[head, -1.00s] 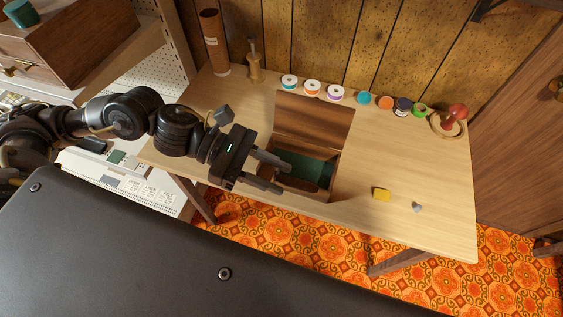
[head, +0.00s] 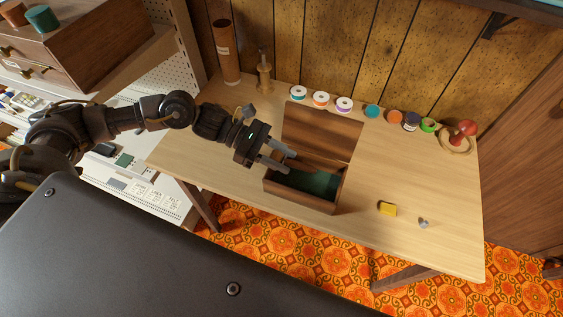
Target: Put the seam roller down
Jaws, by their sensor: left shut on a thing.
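My left gripper (head: 286,162) reaches in from the left, with its fingertips over the back left part of an open wooden box (head: 300,199). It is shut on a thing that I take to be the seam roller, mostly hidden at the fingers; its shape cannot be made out. The box has a green lining and stands near the front edge of the table (head: 225,165). Its brown lid (head: 320,131) is open toward the wall. My right gripper is not in view.
Several thread spools stand along the back, among them a blue one (head: 372,111). A red-topped thing (head: 466,128) sits on a round wooden dish at right. A yellow block (head: 387,209) and a small grey piece (head: 423,223) lie at front right. The table's right middle is clear.

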